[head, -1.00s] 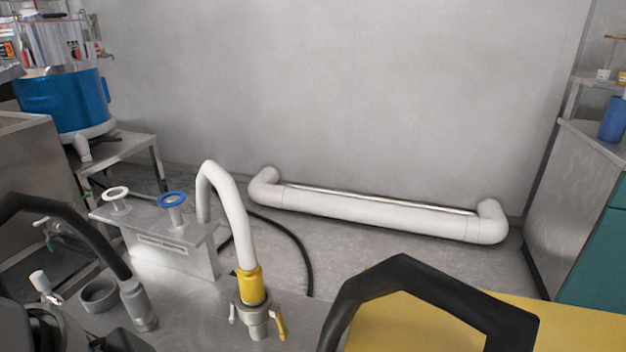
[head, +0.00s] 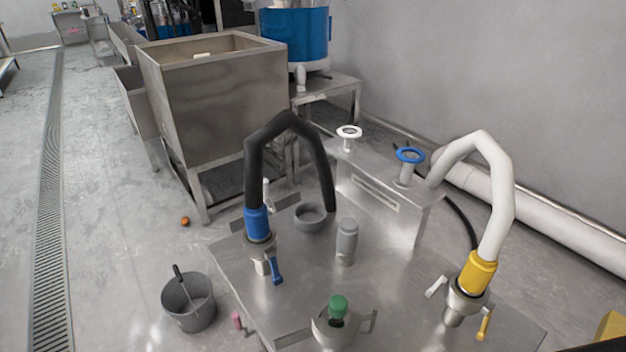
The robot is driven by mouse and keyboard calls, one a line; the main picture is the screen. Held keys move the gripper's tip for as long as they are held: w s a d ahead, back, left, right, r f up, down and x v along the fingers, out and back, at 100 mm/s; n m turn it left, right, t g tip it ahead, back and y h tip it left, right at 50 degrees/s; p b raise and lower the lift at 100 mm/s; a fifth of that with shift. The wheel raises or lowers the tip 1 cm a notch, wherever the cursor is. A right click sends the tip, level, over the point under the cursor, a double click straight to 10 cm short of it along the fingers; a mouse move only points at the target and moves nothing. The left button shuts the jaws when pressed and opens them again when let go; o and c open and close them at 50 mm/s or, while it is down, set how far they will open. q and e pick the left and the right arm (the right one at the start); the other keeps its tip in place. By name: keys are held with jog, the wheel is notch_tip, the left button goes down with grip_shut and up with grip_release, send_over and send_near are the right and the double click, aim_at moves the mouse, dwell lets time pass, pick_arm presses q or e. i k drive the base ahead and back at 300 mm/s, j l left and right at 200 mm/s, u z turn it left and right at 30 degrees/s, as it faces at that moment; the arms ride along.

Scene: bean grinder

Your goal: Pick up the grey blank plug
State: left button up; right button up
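A grey cylinder with a rounded top (head: 346,242), which looks like the grey blank plug, stands upright on the steel table (head: 395,275). It is between the black hose and the white hose, just in front of a grey ring-shaped cup (head: 309,217). Neither of my grippers is in the head view, so their distance from the plug and whether they are open cannot be seen.
A black hose with a blue collar (head: 257,223) stands left of the plug. A white hose with a yellow collar (head: 477,272) stands right. A green-topped fitting (head: 338,306) is at the front. A steel box (head: 385,200) stands behind. A grey bucket (head: 188,302) is on the floor.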

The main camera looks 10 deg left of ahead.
aim_at(348, 229)
jog(key=i+u, duration=0.25)
jog(key=i, duration=0.9)
